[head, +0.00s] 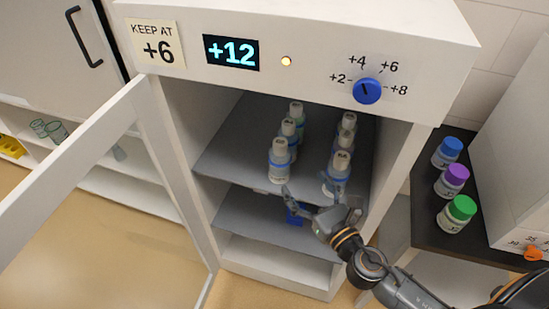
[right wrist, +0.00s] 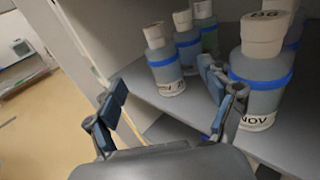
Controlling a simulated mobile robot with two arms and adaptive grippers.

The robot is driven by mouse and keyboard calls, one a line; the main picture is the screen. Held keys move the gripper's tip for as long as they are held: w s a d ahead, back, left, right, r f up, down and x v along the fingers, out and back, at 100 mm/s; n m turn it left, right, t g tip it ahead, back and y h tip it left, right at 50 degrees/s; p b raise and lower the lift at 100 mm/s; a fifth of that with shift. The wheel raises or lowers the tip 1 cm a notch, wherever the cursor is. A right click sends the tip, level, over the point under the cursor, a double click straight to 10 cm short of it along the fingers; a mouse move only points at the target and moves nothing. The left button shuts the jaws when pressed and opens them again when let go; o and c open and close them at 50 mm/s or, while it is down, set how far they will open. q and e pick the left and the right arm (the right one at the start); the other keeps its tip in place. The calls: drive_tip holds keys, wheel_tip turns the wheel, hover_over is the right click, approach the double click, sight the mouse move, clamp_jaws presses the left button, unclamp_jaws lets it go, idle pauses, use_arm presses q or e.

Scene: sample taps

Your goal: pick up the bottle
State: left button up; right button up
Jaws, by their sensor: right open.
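Several white-capped bottles with blue bands stand upright in two rows on the upper shelf (head: 228,157) of an open cabinet. The front bottle of the left row (head: 279,165) also shows in the right wrist view (right wrist: 163,68), beyond the gap between my fingers. The front bottle of the right row (head: 338,168) is large in the right wrist view (right wrist: 262,95), with "NOV" on its label. My right gripper (head: 313,193) is open and empty at the shelf's front edge. Its right finger overlaps the right bottle in view; I cannot tell whether they touch. My left gripper is out of view.
The cabinet door (head: 90,165) stands open at left. The display (head: 231,52) reads +12, beside a "keep at +6" sign (head: 157,45) and a blue dial (head: 367,91). A blue object (head: 295,213) is on the lower shelf. Blue-, purple- and green-capped jars (head: 453,182) stand on the dark right counter.

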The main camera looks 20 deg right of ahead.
sight(283, 155)
drive_tip(key=w+p, duration=0.1)
drive_tip(key=w, duration=0.2)
drive_tip(key=w+a+p, duration=0.1)
drive_tip(key=w, duration=0.3)
drive_tip(key=shift+a+r, duration=0.1)
drive_tip(key=shift+a, duration=0.05)
drive_tip(key=shift+w, duration=0.1)
drive_tip(key=shift+w+a+r+p, duration=0.1)
drive_tip(key=shift+w+a+p, duration=0.05)
drive_tip(key=shift+w, duration=0.25)
drive_tip(key=shift+w+a+r+p, duration=0.1)
drive_tip(key=shift+w+p, duration=0.05)
drive_tip(key=shift+w, duration=0.25)
drive_tip(key=w, duration=0.3)
drive_tip(key=shift+w+a+f, duration=0.15)
drive_tip(key=shift+a+f, duration=0.1)
drive_tip(key=shift+a, duration=0.1)
drive_tip(key=shift+w, duration=0.1)
drive_tip(key=shift+c, duration=1.3)
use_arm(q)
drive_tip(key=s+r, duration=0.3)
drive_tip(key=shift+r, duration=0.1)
use_arm(e)
clamp_jaws()
